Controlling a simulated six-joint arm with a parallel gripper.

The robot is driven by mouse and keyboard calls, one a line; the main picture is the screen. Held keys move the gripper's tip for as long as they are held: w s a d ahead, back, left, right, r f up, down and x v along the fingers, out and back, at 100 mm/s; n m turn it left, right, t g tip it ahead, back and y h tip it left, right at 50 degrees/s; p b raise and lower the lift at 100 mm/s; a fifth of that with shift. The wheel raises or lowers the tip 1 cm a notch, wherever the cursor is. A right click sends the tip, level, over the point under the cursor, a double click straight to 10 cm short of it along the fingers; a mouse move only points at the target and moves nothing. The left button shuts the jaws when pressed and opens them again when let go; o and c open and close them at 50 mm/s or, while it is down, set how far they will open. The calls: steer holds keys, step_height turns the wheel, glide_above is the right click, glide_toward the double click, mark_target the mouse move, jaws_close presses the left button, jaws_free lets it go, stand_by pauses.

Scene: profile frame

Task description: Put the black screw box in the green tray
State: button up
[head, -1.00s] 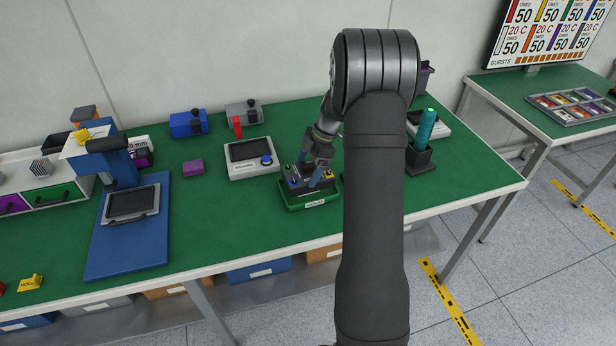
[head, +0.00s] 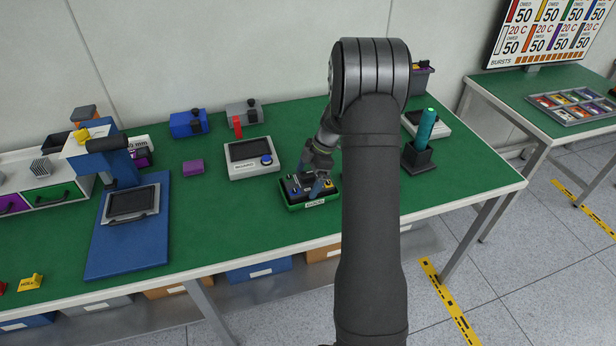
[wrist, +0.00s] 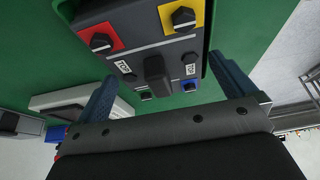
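The black screw box (head: 297,184) sits down inside the green tray (head: 292,207), near the middle of the bench. In the wrist view the dark box (wrist: 140,48) shows red, yellow and blue knob plates and a black handle on top. My gripper (head: 317,186) is over the box, partly hidden by my arm in the head view. In the wrist view my gripper (wrist: 162,74) has its two blue fingers spread wide, one on each side of the handle and not touching it. The tray's right end is partly hidden by my arm.
A white device with a screen (head: 250,158) stands just left of the tray. A black holder with a teal cylinder (head: 427,125) is to the right. A blue fixture board (head: 128,245) is at the left. The bench front between board and tray is clear.

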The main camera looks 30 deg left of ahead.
mark_target(304, 176)
steer(key=v, duration=1.2)
steer(key=shift+r, duration=0.1)
steer(key=x, duration=1.2)
step_height(304, 176, up, 2)
steer(key=shift+r, duration=0.75)
